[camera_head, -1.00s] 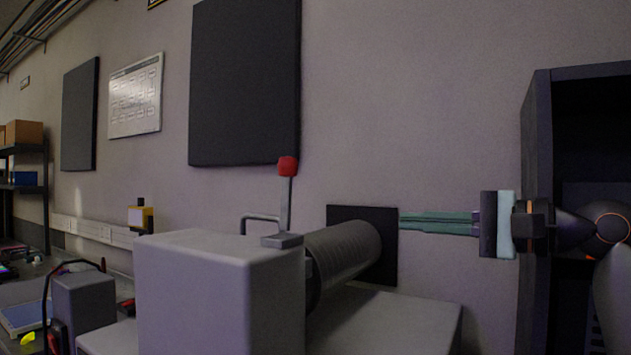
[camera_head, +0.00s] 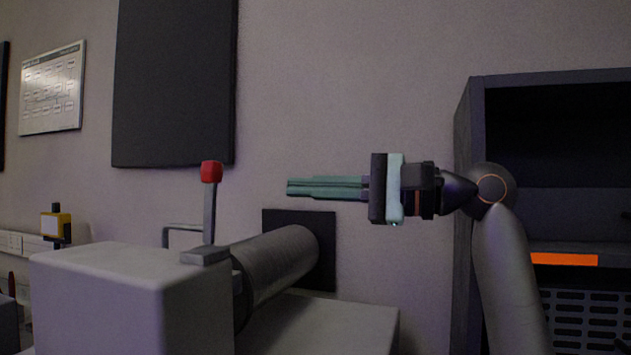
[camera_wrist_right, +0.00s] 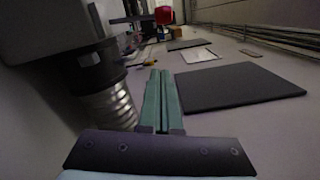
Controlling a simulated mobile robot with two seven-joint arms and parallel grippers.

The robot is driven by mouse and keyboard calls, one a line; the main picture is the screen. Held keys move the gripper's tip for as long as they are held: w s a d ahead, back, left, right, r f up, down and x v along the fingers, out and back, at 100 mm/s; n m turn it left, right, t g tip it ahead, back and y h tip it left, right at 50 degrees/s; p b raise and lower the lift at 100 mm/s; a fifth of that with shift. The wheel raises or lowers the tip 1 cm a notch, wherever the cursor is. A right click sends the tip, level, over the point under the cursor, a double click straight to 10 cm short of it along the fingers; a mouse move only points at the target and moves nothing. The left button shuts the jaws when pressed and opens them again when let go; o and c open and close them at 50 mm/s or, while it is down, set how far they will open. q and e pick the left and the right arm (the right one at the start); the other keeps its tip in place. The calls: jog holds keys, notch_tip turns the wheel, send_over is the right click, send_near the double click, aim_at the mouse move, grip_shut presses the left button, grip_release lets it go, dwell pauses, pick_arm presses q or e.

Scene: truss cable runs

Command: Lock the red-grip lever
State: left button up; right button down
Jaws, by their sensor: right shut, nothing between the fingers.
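The lever with the red grip (camera_head: 211,172) stands upright on a grey bracket on top of the pale machine housing, left of centre in the head view. Its red grip also shows at the top of the right wrist view (camera_wrist_right: 164,15). My right gripper (camera_head: 289,187) is shut and empty, its long green fingers together and pointing left towards the lever. A clear gap lies between the fingertips and the lever, at about the grip's height in the picture. In the wrist view the right fingers (camera_wrist_right: 157,75) point towards the red grip. My left gripper is not in view.
The machine housing (camera_head: 110,290) and its ribbed grey cylinder (camera_head: 278,262) lie below the fingers. A black plate (camera_head: 326,250) is behind the cylinder on the wall. A dark cabinet (camera_head: 462,200) stands at right. The space between fingertips and lever looks clear.

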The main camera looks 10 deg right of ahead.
aim_at(212, 202)
jog(key=a+r+p, duration=0.1)
jog(key=a, duration=0.7)
jog(key=shift+w, duration=0.2)
jog(key=shift+r, duration=0.2)
jog(key=shift+s+a+n+p, duration=0.1)
jog(key=shift+s+n+p, duration=0.1)
jog(key=shift+n+p, duration=0.2)
